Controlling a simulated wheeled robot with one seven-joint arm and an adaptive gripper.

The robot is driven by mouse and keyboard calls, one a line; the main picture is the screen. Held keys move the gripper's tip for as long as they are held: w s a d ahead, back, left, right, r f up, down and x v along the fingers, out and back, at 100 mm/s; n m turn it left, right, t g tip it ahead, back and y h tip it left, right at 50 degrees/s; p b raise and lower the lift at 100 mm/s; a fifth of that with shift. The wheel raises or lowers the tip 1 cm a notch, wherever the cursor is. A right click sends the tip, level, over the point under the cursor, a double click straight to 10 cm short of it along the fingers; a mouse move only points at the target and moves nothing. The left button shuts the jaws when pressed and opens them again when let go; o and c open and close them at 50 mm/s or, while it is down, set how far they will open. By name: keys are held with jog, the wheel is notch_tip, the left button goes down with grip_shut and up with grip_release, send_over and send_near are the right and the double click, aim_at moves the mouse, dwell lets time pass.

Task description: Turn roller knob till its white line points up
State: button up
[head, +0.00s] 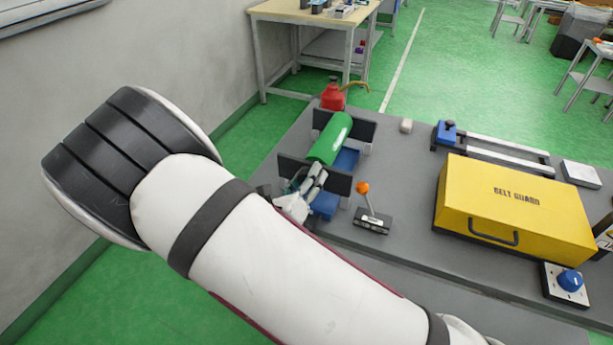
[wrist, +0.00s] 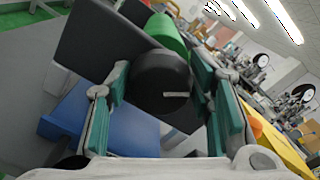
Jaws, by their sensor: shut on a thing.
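The roller knob (wrist: 160,72) is a black round disc at the near end of the roller stand in the wrist view. Its short white line (wrist: 176,94) lies nearly level in that tilted picture. My gripper (wrist: 163,98) has its teal fingers on both sides of the knob and is shut on it. The green roller (head: 331,138) lies between two dark end plates (head: 345,184) in the head view; part of it shows behind the knob in the wrist view. In the head view my gripper (head: 308,184) is at the near plate, and the knob is hidden.
An orange-topped lever (head: 363,188) stands just right of the roller stand. A yellow belt guard box (head: 510,205) and a blue dial (head: 570,281) are farther right. A red can (head: 332,97) stands behind the roller. The grey bench top (head: 400,165) is bare between lever and box.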

jog(key=n+p, duration=0.1)
jog(key=n, duration=0.4)
jog(key=shift+a+n, duration=0.1)
jog(key=shift+n, duration=0.2)
jog(key=n+p, duration=0.1)
jog(key=n, duration=0.3)
jog(key=shift+w+f+n, duration=0.1)
jog(key=shift+f+n, duration=0.05)
jog(key=shift+n, duration=0.15)
jog(key=o, duration=1.1)
jog(key=v, duration=1.2)
